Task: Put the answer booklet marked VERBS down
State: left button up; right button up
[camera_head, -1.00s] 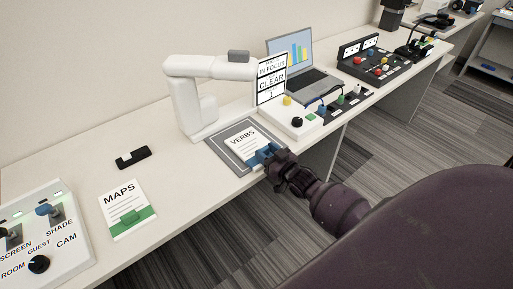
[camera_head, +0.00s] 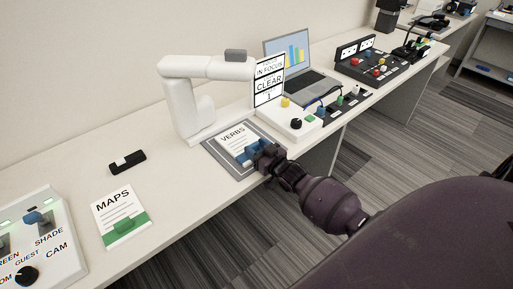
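The white answer booklet marked VERBS (camera_head: 233,136) lies over the grey mat (camera_head: 216,154) below the white arm-shaped document camera (camera_head: 193,93). The booklet has a blue part (camera_head: 246,158) on its near edge. My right gripper (camera_head: 262,156) is at this blue part, reaching in from the lower right. Its fingers are dark and small here, so whether they grip the blue part or stand open around it cannot be told. Whether the booklet lies fully flat is also unclear. My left gripper is not in view.
A booklet marked MAPS (camera_head: 120,213) with a green band lies to the left, near a black holder (camera_head: 127,162). A switch panel (camera_head: 38,240) fills the lower left corner. A sign reading IN FOCUS, CLEAR (camera_head: 269,81), a control box and a laptop (camera_head: 300,70) stand right of the mat.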

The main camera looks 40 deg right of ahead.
jog(key=o, duration=0.3)
jog(key=shift+r, duration=0.1)
jog(key=shift+s+r, duration=0.1)
jog(key=shift+s, duration=0.05)
jog(key=s+p, duration=0.1)
jog(key=s, duration=1.1)
jog(key=s+a+f+g, duration=0.2)
jog(key=s+a, duration=0.1)
jog(key=s, duration=0.3)
jog(key=s+a+f+g+h, duration=0.1)
jog(key=s+a+f+g, duration=0.1)
jog(key=s, duration=0.4)
jog(key=s+a+f+g, duration=0.3)
jog(key=s+a, duration=0.2)
jog(key=shift+s+a+f, duration=0.15)
jog(key=shift+s+a, duration=0.15)
jog(key=shift+s, duration=0.1)
